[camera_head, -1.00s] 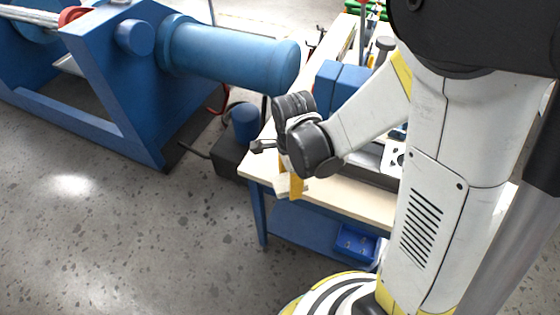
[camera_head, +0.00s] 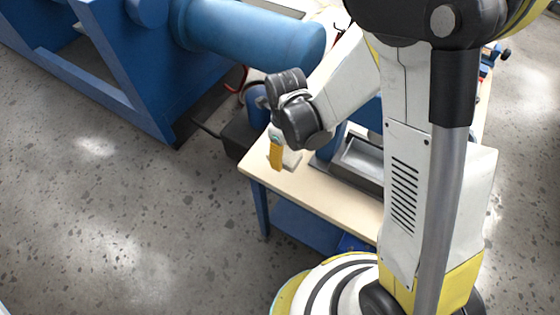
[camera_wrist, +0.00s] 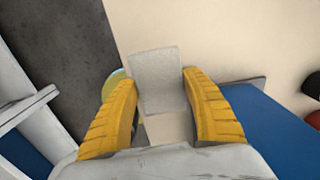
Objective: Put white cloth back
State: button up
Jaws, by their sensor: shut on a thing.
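The white cloth (camera_wrist: 157,75) shows as a pale, flat grey-white piece between the two yellow fingers of my gripper (camera_wrist: 162,100) in the wrist view. The fingers are shut on it, and it reaches out past their tips. In the head view my gripper (camera_head: 276,156) points down at the left corner of the wooden workbench top (camera_head: 310,185). A pale edge of the cloth (camera_head: 292,160) shows beside the yellow finger there. I cannot tell whether the cloth touches the bench top.
A grey metal tray (camera_head: 360,160) lies on the bench right of my gripper. A large blue machine (camera_head: 250,45) stands behind to the left, with a dark box (camera_head: 238,135) on the floor by the bench. Open speckled floor (camera_head: 110,220) lies left.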

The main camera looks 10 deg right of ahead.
jog(key=shift+w+a+f, duration=0.55)
jog(key=shift+w+f, duration=0.1)
jog(key=shift+w, duration=0.2)
jog(key=shift+w+f+b, duration=0.1)
jog(key=shift+f+b, duration=0.05)
jog(key=shift+b, duration=0.15)
notch_tip(320, 180, down, 4)
jog(key=shift+r+b, duration=0.1)
jog(key=shift+b, duration=0.75)
jog(key=shift+r, duration=0.1)
jog(key=o, duration=0.7)
jog(key=shift+f, duration=0.2)
jog(key=o, duration=0.4)
